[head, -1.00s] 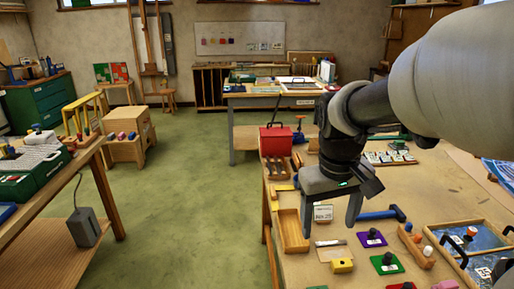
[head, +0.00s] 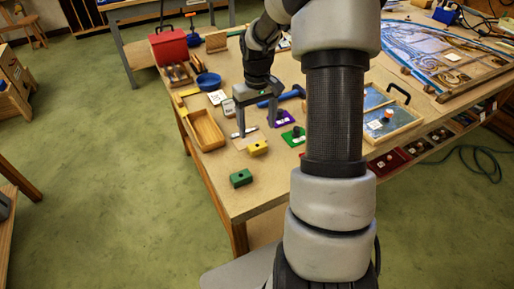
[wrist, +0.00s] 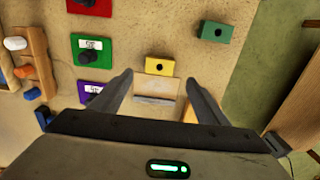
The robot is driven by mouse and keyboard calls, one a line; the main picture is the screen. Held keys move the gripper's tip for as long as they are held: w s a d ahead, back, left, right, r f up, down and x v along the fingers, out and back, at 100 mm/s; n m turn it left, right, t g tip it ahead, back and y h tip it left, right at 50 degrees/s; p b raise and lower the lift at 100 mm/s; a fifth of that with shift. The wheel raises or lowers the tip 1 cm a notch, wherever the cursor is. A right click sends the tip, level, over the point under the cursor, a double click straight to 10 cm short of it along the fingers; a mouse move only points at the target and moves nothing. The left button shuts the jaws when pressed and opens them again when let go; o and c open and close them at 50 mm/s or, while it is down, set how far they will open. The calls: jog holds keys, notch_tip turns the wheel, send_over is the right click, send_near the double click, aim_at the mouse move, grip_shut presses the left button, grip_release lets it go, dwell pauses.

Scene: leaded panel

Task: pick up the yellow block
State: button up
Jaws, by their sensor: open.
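The yellow block (head: 258,148) lies on the workbench, a small box shape with a dark round spot. In the wrist view the yellow block (wrist: 160,66) shows just beyond and between the fingertips. My gripper (head: 257,126) is open and empty, pointing down over the bench, on the far side of the block in the head view. In the wrist view the fingers of my gripper (wrist: 159,77) are spread wide, and neither visibly touches the block. Its height above the bench is hard to tell.
A green block (head: 241,178) lies near the bench edge; it also shows in the wrist view (wrist: 215,31). A wooden tray (head: 206,129) lies left of the gripper. Green (head: 293,136) and purple (head: 283,118) plates with dark knobs lie to the right. Bench between the blocks is bare.

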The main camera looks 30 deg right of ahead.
aim_at(259, 148)
notch_tip(259, 148, down, 8)
jog(key=shift+r, duration=0.1)
dwell(0.4)
jog(key=c, duration=1.1)
jog(key=shift+c, duration=0.2)
